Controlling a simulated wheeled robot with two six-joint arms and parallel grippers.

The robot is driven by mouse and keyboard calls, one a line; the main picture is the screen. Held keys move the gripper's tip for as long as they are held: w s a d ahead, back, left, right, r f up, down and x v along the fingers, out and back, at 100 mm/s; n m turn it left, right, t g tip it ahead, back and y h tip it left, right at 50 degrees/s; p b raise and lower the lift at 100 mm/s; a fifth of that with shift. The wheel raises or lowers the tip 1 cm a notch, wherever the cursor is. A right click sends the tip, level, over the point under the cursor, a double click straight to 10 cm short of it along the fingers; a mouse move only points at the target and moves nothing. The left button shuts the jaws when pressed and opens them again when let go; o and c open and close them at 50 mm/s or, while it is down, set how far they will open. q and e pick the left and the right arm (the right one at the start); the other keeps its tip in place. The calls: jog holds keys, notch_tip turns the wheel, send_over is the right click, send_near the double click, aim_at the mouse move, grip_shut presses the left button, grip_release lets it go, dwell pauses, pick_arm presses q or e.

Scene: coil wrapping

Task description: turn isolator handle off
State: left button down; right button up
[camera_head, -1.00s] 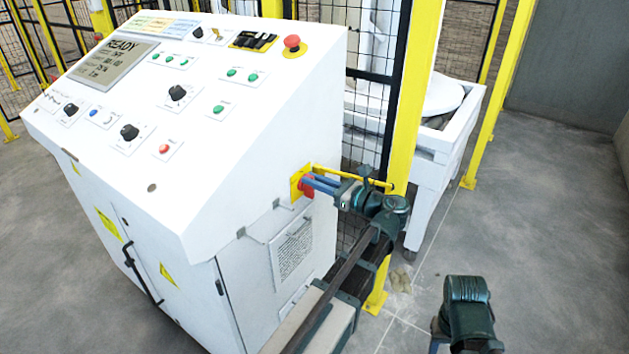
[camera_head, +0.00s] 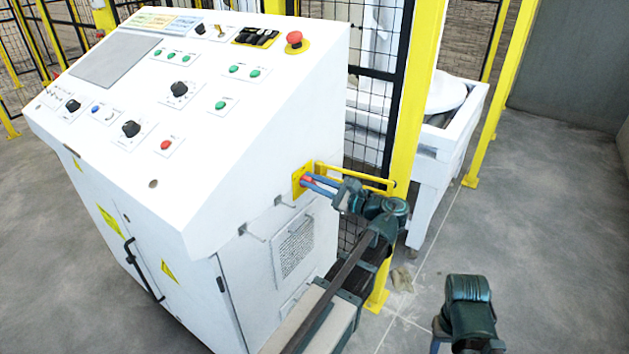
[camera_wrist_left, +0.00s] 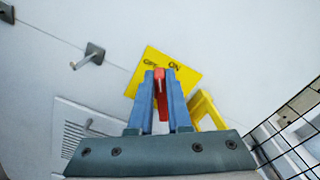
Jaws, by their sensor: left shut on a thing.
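The red isolator handle (camera_wrist_left: 161,82) sits on a yellow plate (camera_head: 298,183) on the side wall of the white control cabinet (camera_head: 250,150). In the left wrist view the plate (camera_wrist_left: 181,68) looks tilted and bears an "ON" mark and a second, blurred mark that seems to read "OFF". My left gripper (camera_head: 320,185) is shut on the handle, with its blue fingers on either side of it, as the left wrist view also shows (camera_wrist_left: 161,98). The fingers hide part of the handle. My right arm shows at the lower right, its gripper out of view.
A yellow bracket (camera_head: 355,176) sticks out just beside the plate. A yellow fence post (camera_head: 408,110) and black mesh stand behind my left gripper. Hooks (camera_head: 285,202) and a vented panel (camera_head: 294,250) are on the cabinet wall. The cabinet's screen (camera_head: 117,58) is blank.

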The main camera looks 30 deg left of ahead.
pick_arm(q)
jog(key=n, duration=0.3)
jog(key=s+f+n+b, duration=0.1)
jog(key=n, duration=0.1)
jog(key=shift+f+n, duration=0.1)
jog(key=shift+n, duration=0.2)
jog(key=n, duration=0.2)
jog(key=f+n+b, duration=0.1)
jog(key=n, duration=0.2)
jog(key=shift+s, duration=0.15)
jog(key=shift+f+n, duration=0.1)
jog(key=shift+n, duration=0.3)
jog(key=c, duration=0.9)
grip_release()
jog(key=shift+o, duration=0.2)
jog(key=s+d, duration=0.1)
jog(key=d, duration=1.2)
jog(key=shift+d, duration=0.4)
